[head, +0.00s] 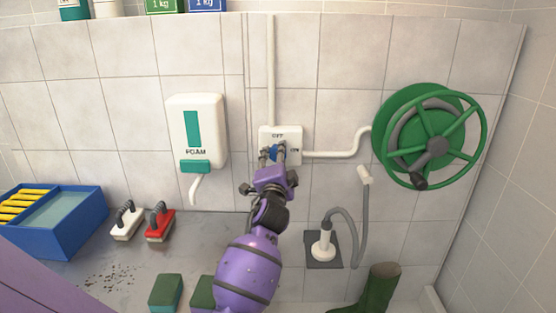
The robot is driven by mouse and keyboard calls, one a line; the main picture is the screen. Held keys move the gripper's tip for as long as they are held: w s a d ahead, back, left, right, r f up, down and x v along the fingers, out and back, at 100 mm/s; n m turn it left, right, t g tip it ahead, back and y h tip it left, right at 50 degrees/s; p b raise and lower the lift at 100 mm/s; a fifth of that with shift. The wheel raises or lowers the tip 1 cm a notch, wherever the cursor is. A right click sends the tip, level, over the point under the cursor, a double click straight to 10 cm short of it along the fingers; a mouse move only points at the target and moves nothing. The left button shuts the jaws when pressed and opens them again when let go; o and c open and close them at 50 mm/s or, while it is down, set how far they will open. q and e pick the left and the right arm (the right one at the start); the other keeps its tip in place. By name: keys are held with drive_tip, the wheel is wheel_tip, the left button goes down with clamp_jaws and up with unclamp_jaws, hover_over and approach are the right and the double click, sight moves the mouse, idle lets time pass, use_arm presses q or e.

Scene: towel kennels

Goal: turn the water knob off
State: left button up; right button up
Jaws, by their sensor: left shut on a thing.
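The water knob (273,152) is a small blue part on a white wall plate (266,133). The plate reads OFF at the top, with a second, partly covered label at its right. My left gripper (272,157) comes up from below and is shut on the knob, one finger at each side. The gripper and its purple wrist hide much of the knob and the lower plate, so I cannot tell which way the knob points. My right gripper is not in view.
A white pipe (335,154) runs from the plate to a green hose reel (432,138) at right. A foam dispenser (197,125) hangs at left. Two brushes (127,222) (160,225) and a blue tub (62,240) stand lower left. A green boot (378,288) is lower right.

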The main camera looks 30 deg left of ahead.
use_arm(q)
drive_tip(key=shift+w+d+f+n+g+b, duration=0.15)
drive_tip(key=shift+f+n+b, duration=0.1)
drive_tip(key=shift+n, duration=0.95)
drive_tip(key=shift+s+d+f+n+g+b, duration=0.1)
drive_tip(key=shift+f+n+g, duration=0.1)
drive_tip(key=shift+n, duration=1)
drive_tip(key=o, duration=1.1)
drive_tip(key=shift+w, duration=0.1)
drive_tip(key=shift+r+y, duration=0.2)
drive_tip(key=shift+y, duration=0.1)
drive_tip(key=v, duration=1.2)
drive_tip(key=shift+f, duration=0.1)
